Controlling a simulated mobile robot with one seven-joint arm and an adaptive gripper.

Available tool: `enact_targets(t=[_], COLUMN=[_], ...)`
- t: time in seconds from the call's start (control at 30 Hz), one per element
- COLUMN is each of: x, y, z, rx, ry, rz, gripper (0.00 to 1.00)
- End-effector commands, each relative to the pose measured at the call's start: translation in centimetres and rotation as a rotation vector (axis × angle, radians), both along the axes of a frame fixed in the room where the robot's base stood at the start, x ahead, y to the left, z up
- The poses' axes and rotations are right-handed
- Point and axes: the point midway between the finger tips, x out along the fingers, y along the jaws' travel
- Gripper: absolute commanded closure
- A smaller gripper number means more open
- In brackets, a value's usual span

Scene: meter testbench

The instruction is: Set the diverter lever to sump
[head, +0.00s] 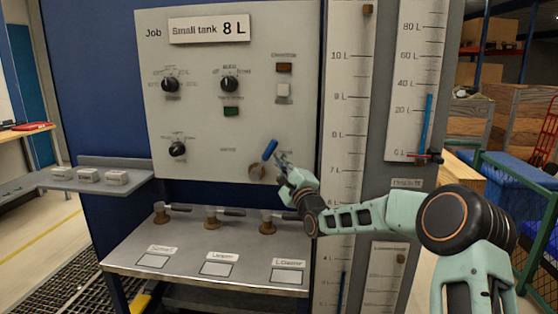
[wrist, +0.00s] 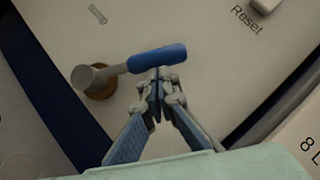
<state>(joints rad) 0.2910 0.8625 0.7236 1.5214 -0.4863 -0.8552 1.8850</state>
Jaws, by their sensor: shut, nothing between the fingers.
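The diverter lever has a blue handle (head: 269,150) on a brass-coloured hub (head: 257,171), low on the grey panel. In the head view the handle tilts up and right from the hub. In the wrist view the blue handle (wrist: 157,58) extends right from its metal arm and hub (wrist: 95,80). A small label, seemingly "sump" (wrist: 97,15), lies beyond the hub in the wrist view. My gripper (head: 279,160) is right beside the handle, on its right in the head view. Its fingertips (wrist: 160,78) are together and empty, at the handle's near side; whether they touch it is unclear.
The panel (head: 210,120) carries knobs and a green button (head: 231,111). A "Reset" label (wrist: 247,20) shows in the wrist view. Several valves (head: 267,222) stand on the ledge below. A tall scale (head: 347,100) rises on the right, behind my arm.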

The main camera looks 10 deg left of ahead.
Motion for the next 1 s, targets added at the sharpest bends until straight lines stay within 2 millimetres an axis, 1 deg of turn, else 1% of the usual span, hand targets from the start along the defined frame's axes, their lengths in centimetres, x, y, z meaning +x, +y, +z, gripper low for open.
enact_targets(t=[0.67,0.87,1.0], x=[0.0,0.0,0.0], y=[0.9,1.6,2.7], z=[1.1,2.0,2.9], rx=[-0.109,-0.195,-0.300], ry=[0.002,0.004,0.006], rz=[0.001,0.002,0.003], gripper=[1.00,1.00,1.00])
